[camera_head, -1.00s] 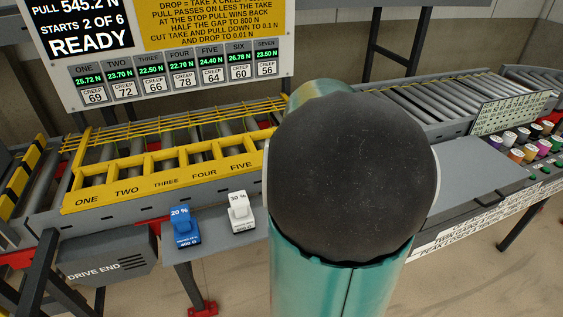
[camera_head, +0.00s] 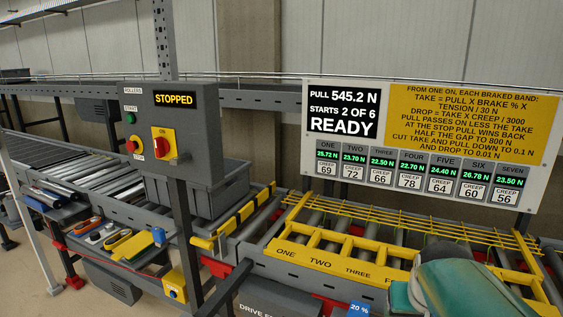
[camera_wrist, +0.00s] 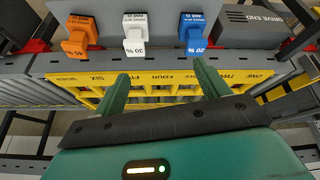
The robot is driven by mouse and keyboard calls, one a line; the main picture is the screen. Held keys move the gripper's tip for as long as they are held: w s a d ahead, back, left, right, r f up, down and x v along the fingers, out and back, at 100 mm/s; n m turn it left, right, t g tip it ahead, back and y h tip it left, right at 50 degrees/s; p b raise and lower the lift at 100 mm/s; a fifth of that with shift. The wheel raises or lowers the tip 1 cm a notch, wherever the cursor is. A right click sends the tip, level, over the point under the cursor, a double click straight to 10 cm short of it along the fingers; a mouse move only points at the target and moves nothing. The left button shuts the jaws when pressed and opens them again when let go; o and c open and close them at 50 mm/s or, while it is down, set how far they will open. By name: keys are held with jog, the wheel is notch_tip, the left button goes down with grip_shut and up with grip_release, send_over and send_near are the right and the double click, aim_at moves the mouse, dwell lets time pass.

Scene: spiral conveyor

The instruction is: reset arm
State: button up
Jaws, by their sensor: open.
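In the wrist view my gripper (camera_wrist: 160,78) shows two green fingers spread apart, with nothing between them. Beyond the fingertips, a yellow numbered guard (camera_wrist: 170,78) crosses the conveyor. Three blocks stand on a grey ledge past it: an orange block (camera_wrist: 80,38) marked 45, a white block (camera_wrist: 136,35) marked 30 % and a blue block (camera_wrist: 194,32) marked 20 %. The fingers are apart from all three. In the head view my teal arm fills the lower right corner, and its gripper is out of that frame. The blue block (camera_head: 359,309) shows only its top at the bottom edge.
A control box (camera_head: 172,130) reads STOPPED and has a red stop knob and a red-yellow switch. A display board (camera_head: 430,140) reads READY above the yellow guard (camera_head: 340,262). Roller conveyor (camera_head: 75,165) runs off left. A side shelf (camera_head: 115,240) holds several small tools.

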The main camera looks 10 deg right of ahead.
jog(key=s+a+n+y, duration=0.1)
jog(key=s+a, duration=0.2)
jog(key=a, duration=0.4)
jog(key=s+a+r+n+t+y, duration=0.1)
jog(key=s+a+n, duration=0.1)
jog(key=s+a, duration=0.2)
jog(key=a, duration=0.3)
jog(key=shift+s, duration=0.25)
jog(key=shift+r, duration=0.1)
